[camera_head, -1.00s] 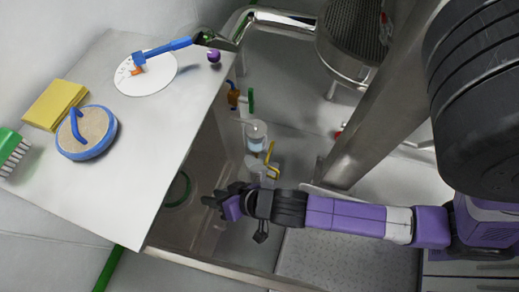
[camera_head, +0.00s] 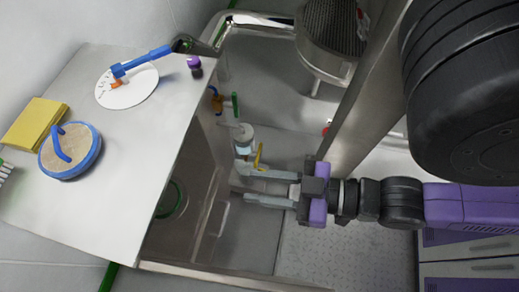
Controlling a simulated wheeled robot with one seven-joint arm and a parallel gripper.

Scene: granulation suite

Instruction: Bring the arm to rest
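My gripper (camera_head: 243,183) points left in the head view, its two grey fingers spread apart with nothing visible between them. It hangs over the lower area to the right of the white table's edge. My purple and black arm (camera_head: 400,203) reaches in from the right, roughly level across the picture. A clear bottle (camera_head: 244,138) shows just above the fingertips in the picture, with a yellow part (camera_head: 259,156) close by the upper finger. I cannot tell whether the finger touches either.
The white table (camera_head: 130,215) holds a yellow pad (camera_head: 35,123), a blue-rimmed round scrubber (camera_head: 70,151), a white disc (camera_head: 127,92) with a blue-handled tool (camera_head: 145,60), and a purple-capped vial (camera_head: 195,66). A steel post (camera_head: 368,95) stands behind my arm. The table's front part is bare.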

